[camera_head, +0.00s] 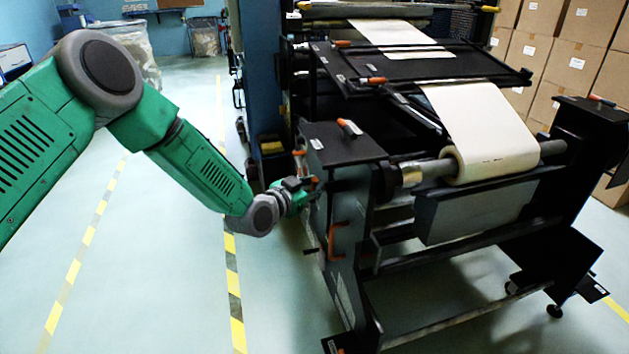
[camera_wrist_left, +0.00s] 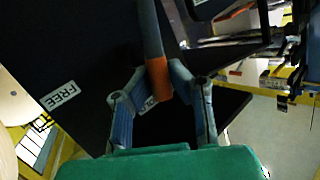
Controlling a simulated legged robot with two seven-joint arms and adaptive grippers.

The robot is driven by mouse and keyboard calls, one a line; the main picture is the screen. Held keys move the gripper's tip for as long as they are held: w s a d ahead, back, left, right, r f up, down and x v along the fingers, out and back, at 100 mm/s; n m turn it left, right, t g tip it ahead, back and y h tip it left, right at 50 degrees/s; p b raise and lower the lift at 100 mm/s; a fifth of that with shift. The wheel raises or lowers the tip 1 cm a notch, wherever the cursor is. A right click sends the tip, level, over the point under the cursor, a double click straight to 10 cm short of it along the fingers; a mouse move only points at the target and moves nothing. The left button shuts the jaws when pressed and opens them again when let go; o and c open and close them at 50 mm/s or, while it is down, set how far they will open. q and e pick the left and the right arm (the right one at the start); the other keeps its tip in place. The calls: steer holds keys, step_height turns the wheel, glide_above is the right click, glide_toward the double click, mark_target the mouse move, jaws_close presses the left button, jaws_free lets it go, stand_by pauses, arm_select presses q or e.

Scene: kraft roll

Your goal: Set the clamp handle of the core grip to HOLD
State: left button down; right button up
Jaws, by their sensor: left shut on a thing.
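My left gripper (camera_head: 310,186) is at the near left side of the black machine frame. In the left wrist view its two fingers (camera_wrist_left: 160,84) are shut on the clamp handle, a grey bar with an orange end (camera_wrist_left: 158,76). The bar runs up from between the fingers to the top of the picture. A white label reading FREE (camera_wrist_left: 60,96) is on the dark plate, left of the handle. Another pale label, mostly hidden, shows behind the fingers; I cannot read it. My right gripper is not in view.
A kraft paper roll (camera_head: 490,150) sits on a shaft between the machine's side frames. Another orange handle (camera_head: 333,242) is lower on the near side frame (camera_head: 345,270). Cartons (camera_head: 570,50) are stacked at the back right. The floor left of the machine is clear, with yellow-striped lines.

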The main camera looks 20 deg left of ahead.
arm_select(q)
steer(key=shift+w+a+r+n+g+p, duration=0.15)
steer(key=shift+n+g+p, duration=0.15)
steer(key=shift+n+g, duration=0.2)
steer(key=shift+w+a+f+n+g+p, duration=0.15)
steer(key=shift+n+g+p, duration=0.1)
steer(key=shift+n+g, duration=0.25)
steer(key=shift+r, duration=0.1)
steer(key=c, duration=1.5)
jaws_free()
steer(key=shift+o, duration=0.2)
steer(key=v, duration=1.2)
steer(key=shift+w+a, duration=0.1)
